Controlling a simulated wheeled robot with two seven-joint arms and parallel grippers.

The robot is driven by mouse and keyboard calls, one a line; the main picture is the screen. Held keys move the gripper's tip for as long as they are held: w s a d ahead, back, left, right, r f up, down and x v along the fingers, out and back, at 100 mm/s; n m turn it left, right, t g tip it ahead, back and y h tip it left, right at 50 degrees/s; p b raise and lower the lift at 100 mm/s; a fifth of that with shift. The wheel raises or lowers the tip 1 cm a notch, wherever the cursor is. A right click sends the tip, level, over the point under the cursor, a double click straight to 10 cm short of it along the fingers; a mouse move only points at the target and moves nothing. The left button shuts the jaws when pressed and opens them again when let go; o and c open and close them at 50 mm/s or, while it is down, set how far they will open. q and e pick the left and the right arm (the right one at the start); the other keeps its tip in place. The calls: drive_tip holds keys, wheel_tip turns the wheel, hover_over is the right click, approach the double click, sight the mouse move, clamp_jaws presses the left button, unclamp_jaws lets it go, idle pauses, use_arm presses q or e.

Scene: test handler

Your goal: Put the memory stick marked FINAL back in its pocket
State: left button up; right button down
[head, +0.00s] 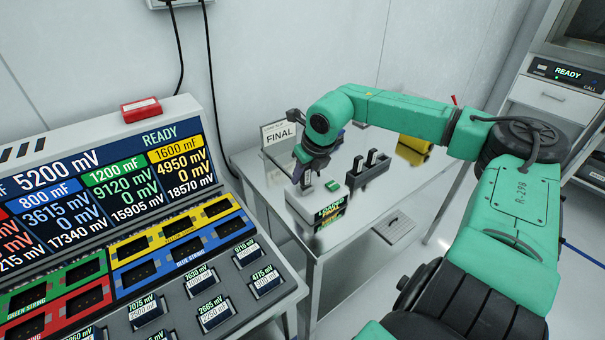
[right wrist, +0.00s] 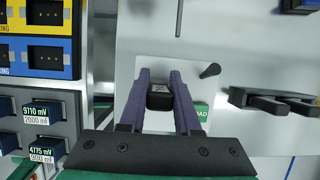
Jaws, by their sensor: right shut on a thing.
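My right gripper (head: 303,182) points down over the left part of a low pale box on the steel table. It also shows in the right wrist view (right wrist: 160,90), where its two fingers are shut on a small dark block (right wrist: 160,98), seemingly the memory stick. No marking on it can be read, and I cannot tell whether it is still seated in the box. The box's front display (head: 330,213) seems to read LOADED FINAL. A card marked FINAL (head: 280,133) stands behind the gripper; no pocket is clearly visible. My left gripper is out of view.
A green button (head: 333,185), partly lettered in the wrist view (right wrist: 201,112), is on the box right of the gripper. A dark two-pronged stand (head: 369,170) is farther right, with a yellow object (head: 413,145) behind. A large console (head: 150,235) stands left of the table (head: 385,205).

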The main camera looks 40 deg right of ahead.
drive_tip(key=shift+r, duration=0.7)
drive_tip(key=shift+r+p, duration=0.7)
drive_tip(key=shift+r, duration=0.3)
